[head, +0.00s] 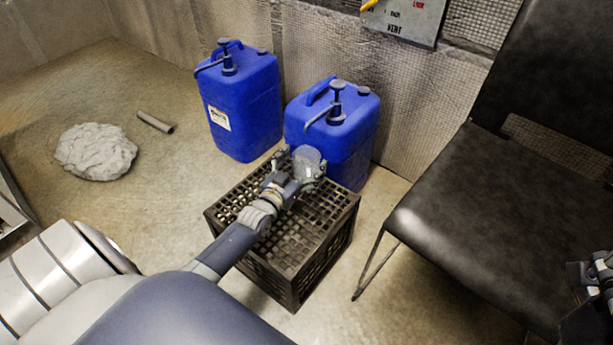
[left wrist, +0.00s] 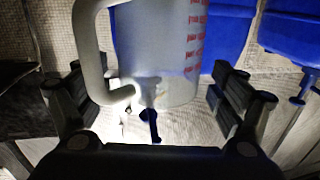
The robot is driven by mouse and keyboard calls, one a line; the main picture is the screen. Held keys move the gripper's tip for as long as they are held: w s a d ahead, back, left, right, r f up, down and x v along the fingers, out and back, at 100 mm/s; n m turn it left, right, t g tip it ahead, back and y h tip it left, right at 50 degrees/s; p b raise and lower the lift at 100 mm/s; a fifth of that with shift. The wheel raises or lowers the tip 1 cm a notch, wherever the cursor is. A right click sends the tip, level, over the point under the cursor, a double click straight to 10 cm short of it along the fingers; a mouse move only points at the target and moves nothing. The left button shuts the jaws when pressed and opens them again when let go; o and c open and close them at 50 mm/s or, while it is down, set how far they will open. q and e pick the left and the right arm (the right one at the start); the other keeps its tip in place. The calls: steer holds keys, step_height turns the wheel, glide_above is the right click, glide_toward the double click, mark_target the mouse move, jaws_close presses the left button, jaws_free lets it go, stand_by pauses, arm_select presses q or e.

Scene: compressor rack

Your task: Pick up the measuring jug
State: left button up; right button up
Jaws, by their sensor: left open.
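The measuring jug (head: 308,156) is clear, at the far end of the black crate (head: 291,262) in the head view; the gripper partly hides it. In the left wrist view the jug (left wrist: 165,50) has red markings and a pale handle on its left; its top is cut off. My left gripper (head: 305,170) is open at the jug, and in the left wrist view its fingers (left wrist: 155,95) stand on either side of the jug with gaps. I cannot tell what the jug's base rests on. Part of my right gripper (head: 592,285) shows at the right edge; its jaws are unclear.
Two blue canisters (head: 242,105) (head: 352,116) with pump tops stand behind the crate, the right one close to the jug. A black chair (head: 480,205) stands to the right. A grey rock-like lump (head: 95,151) and a short pipe (head: 155,122) lie on open floor at left.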

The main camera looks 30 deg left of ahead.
arm_select(q)
steer(key=shift+w, duration=0.7)
steer(key=c, duration=1.5)
steer(key=shift+r, duration=0.15)
